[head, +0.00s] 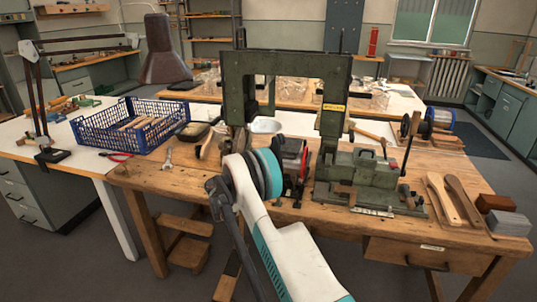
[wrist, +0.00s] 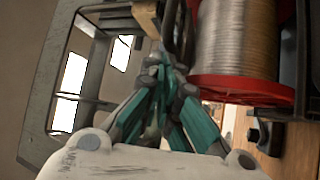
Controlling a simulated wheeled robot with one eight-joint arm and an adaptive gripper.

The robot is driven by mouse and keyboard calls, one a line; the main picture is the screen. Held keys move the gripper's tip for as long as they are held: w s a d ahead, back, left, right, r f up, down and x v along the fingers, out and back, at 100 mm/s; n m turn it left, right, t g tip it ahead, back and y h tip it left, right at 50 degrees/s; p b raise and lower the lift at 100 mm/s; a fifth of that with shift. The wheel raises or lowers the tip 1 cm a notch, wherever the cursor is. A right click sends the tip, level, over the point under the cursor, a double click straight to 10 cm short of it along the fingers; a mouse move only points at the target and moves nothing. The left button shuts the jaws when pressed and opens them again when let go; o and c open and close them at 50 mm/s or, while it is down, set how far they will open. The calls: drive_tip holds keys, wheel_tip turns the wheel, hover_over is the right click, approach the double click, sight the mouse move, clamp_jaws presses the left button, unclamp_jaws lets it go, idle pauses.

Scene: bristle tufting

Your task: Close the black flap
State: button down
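My gripper (wrist: 165,72) has teal and grey fingers that converge, with their tips together. I see nothing clearly held between them. In the wrist view a dark upright piece (wrist: 181,28) stands just beyond the fingertips; it may be the black flap, but I cannot tell its angle or whether the tips touch it. A spool of silvery wire (wrist: 243,40) with a red flange is close on the right. In the head view the green machine (head: 334,125) stands on the wooden bench, and my own white and teal arm hides the gripper and much of the area behind it.
A blue crate (head: 128,127) is at the left. A wrench (head: 167,160) lies near the bench's front edge. Wooden paddles (head: 443,200) and a grey block (head: 508,223) lie at the right. Another wire spool (head: 439,118) stands behind. The machine's green frame rises close around my gripper.

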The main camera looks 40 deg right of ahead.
drive_tip(key=v, duration=1.2)
wheel_tip(320, 180, up, 11)
drive_tip(key=s+d+n+t+y, duration=0.1)
drive_tip(key=s+n+t+y, duration=0.15)
drive_tip(key=y, duration=0.25)
drive_tip(key=s+a+r+n+t+y, duration=0.1)
drive_tip(key=s+a+r+y, duration=0.1)
drive_tip(key=s+r+y, duration=0.15)
drive_tip(key=s+a+r+t+y, duration=0.1)
drive_tip(key=s+a+r+y, duration=0.1)
drive_tip(key=s, duration=0.3)
drive_tip(key=s+a+f+t+y, duration=0.1)
drive_tip(key=s+a+y, duration=0.2)
drive_tip(key=s+a, duration=0.3)
drive_tip(key=s+a+f+t+y, duration=0.1)
drive_tip(key=s+a+y, duration=0.3)
drive_tip(key=s, duration=0.9)
drive_tip(key=s+a+f+t+y, duration=0.1)
drive_tip(key=s+a+y, duration=0.3)
drive_tip(key=s+a, duration=0.6)
drive_tip(key=shift+s+f, duration=0.35)
drive_tip(key=shift+f, duration=0.5)
drive_tip(key=shift+t+y, duration=0.25)
